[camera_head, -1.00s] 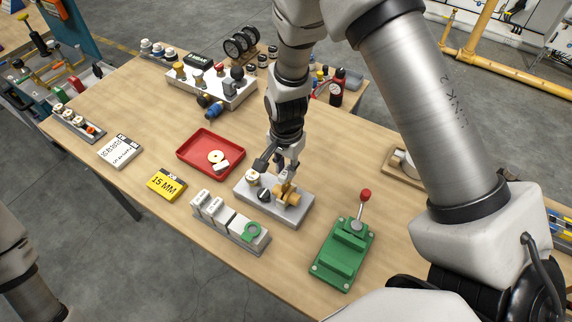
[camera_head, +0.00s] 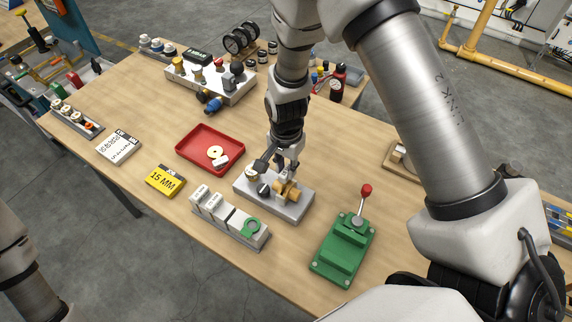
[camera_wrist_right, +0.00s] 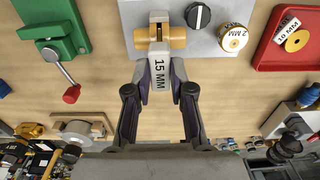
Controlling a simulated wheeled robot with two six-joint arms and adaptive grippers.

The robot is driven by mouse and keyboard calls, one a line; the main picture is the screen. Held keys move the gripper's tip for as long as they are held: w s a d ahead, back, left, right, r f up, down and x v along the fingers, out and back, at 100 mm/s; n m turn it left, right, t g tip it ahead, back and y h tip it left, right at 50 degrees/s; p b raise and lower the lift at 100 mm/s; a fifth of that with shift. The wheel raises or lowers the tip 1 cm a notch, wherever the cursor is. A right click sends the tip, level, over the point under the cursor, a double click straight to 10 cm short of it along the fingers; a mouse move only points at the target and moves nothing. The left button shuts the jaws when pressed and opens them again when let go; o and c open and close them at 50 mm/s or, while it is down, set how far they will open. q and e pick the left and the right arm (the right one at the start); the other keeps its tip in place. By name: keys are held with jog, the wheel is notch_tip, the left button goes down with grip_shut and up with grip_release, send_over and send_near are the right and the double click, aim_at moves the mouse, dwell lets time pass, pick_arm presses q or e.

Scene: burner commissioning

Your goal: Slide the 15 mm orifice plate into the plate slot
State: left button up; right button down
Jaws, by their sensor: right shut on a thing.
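My right gripper (camera_head: 284,165) is shut on the 15 mm orifice plate, whose white "15 MM" tag (camera_wrist_right: 160,72) shows between the fingertips in the wrist view. The gripper is directly over the brass fitting (camera_head: 290,192) with the plate slot, on a grey block (camera_head: 300,213). In the wrist view the plate's far end meets the gap in the brass fitting (camera_wrist_right: 175,37). How deep it sits in the slot I cannot tell. My left gripper is out of view; only part of that arm shows at the lower left.
A grey rack (camera_head: 230,228) holds white tagged pieces and a green ring. A green lever fixture (camera_head: 340,255) stands right. A red tray (camera_head: 190,158) holds a tagged plate. A yellow "15 MM" card (camera_head: 165,181) lies left.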

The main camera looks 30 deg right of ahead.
jog(key=shift+f+b, duration=0.95)
jog(key=shift+f, duration=0.8)
jog(key=c, duration=0.9)
grip_release()
jog(key=shift+c, duration=0.2)
notch_tip(320, 180, up, 12)
